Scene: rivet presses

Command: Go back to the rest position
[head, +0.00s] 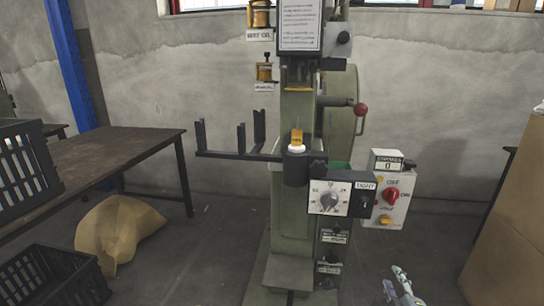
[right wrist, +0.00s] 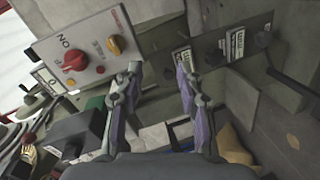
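My right gripper (head: 403,287) is low at the bottom edge of the head view, right of the green rivet press (head: 292,205) and below its control box. In the right wrist view the two fingers of the right gripper (right wrist: 158,78) stand apart with nothing between them. The red-knobbed control box (head: 388,199) also shows in the right wrist view (right wrist: 85,45), beyond the fingers and apart from them. My left gripper is in neither view.
A dark table (head: 110,160) with a black crate (head: 22,165) stands at the left. A lower black crate (head: 50,278) and a tan sack (head: 118,232) are on the floor. A brown box (head: 515,225) stands at the right edge. Bare floor (head: 440,250) lies between press and box.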

